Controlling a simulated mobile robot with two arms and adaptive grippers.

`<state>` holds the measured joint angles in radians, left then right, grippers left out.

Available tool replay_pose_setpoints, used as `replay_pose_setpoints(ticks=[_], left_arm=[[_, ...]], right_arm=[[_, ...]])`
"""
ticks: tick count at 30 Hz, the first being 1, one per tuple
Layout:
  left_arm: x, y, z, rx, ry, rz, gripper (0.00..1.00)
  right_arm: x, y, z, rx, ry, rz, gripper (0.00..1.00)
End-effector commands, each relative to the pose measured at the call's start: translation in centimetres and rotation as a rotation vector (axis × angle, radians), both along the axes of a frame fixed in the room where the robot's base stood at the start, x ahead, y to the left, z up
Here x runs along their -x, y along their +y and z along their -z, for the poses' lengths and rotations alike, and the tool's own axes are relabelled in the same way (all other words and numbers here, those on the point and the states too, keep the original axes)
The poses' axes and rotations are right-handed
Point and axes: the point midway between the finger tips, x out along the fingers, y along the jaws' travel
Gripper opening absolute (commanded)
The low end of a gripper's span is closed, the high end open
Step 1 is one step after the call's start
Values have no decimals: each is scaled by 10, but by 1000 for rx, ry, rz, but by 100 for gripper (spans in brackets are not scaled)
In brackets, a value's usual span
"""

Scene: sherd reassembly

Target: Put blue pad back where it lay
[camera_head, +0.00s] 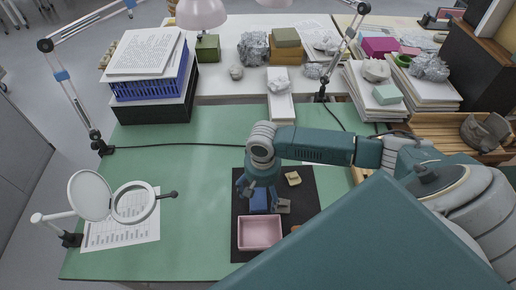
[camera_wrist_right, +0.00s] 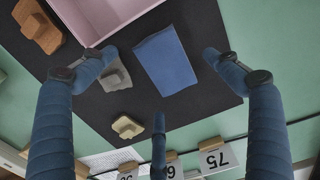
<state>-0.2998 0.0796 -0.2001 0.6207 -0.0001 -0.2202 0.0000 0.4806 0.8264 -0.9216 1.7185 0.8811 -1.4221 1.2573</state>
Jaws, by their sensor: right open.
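The blue pad (camera_head: 259,201) lies on the black mat (camera_head: 241,212), just beyond the pink tray (camera_head: 260,232) in the head view. In the right wrist view the pad (camera_wrist_right: 166,62) lies between my spread fingers, with no finger seen pressing on it. My right gripper (camera_head: 258,188) is open above it, and its fingers partly cover the pad in the head view. The wrist view shows the open gripper (camera_wrist_right: 160,66) with a third finger below the pad. My left gripper is not in view.
A grey sherd (camera_wrist_right: 114,74) sits beside the pad, close to one fingertip. A tan sherd (camera_head: 293,178) and a brown sherd (camera_wrist_right: 38,26) also lie on the mat. Number cards (camera_wrist_right: 215,157) stand along the edge.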

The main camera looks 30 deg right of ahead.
Motion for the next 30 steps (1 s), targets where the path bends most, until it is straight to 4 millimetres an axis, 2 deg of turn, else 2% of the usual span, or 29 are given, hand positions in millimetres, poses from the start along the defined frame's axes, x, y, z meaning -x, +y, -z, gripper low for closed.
replay_pose_setpoints(ticks=[3, 6, 12, 13, 18, 20, 23, 24, 30], left_arm=[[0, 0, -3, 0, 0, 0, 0], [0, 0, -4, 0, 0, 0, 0], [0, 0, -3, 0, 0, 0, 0], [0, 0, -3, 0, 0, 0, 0], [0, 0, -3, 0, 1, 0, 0], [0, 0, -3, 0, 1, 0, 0], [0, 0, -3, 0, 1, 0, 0], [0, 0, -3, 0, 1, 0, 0], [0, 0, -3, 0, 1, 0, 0]], right_arm=[[0, 0, 15, 0, 1, 0, 89], [0, 0, 21, 0, 0, -1, 89], [0, 0, 22, 1, -1, -1, 89], [0, 0, 22, 1, -1, -1, 87], [0, 0, 22, 1, -1, -1, 53], [0, 0, 22, 1, -1, -1, 44], [0, 0, 22, 1, -1, -1, 44], [0, 0, 22, 1, -1, -1, 40], [0, 0, 22, 1, -1, -1, 40]])
